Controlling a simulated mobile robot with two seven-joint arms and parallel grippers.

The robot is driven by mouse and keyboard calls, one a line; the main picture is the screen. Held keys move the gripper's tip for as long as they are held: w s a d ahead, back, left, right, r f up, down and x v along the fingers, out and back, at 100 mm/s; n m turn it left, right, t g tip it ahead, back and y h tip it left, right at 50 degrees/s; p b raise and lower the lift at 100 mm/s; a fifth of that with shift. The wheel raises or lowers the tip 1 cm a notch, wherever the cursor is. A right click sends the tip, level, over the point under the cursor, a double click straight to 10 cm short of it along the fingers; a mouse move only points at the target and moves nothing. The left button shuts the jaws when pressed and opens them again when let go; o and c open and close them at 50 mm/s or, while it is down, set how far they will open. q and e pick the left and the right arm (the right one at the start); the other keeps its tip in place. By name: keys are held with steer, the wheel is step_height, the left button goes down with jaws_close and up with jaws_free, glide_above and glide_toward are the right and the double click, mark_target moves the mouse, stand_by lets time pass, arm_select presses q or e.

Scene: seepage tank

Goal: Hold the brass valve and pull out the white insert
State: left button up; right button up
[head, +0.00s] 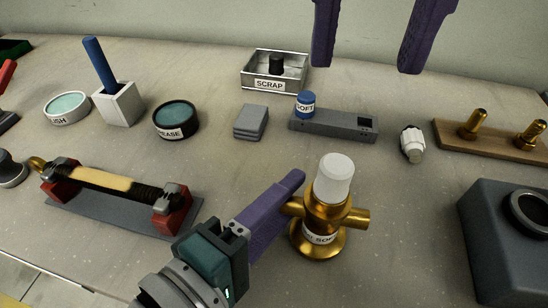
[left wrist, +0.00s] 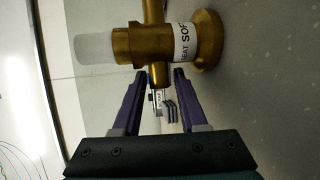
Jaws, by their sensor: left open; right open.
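The brass valve (head: 325,212) stands upright on the table, with side stubs and a white label. The white insert (head: 334,178) sits in its top and sticks up above the brass. In the left wrist view the valve (left wrist: 140,42) and insert (left wrist: 93,48) appear turned sideways. My left gripper (head: 292,190) is open at the valve's left side. In the left wrist view its fingertips (left wrist: 160,72) are on either side of a brass stub; I cannot tell whether they touch it. My right gripper (head: 366,65) is open and empty above the table's back.
A SCRAP tray (head: 290,86) stands at the back. A small white part (head: 412,144), a wooden board (head: 500,144) with brass fittings and a dark box (head: 505,260) are right. A red-clamped rack (head: 165,215) is left.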

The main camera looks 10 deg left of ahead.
arm_select(q)
steer(key=shift+x, duration=1.55)
steer(key=shift+c, duration=0.3)
jaws_close()
stand_by(0.8)
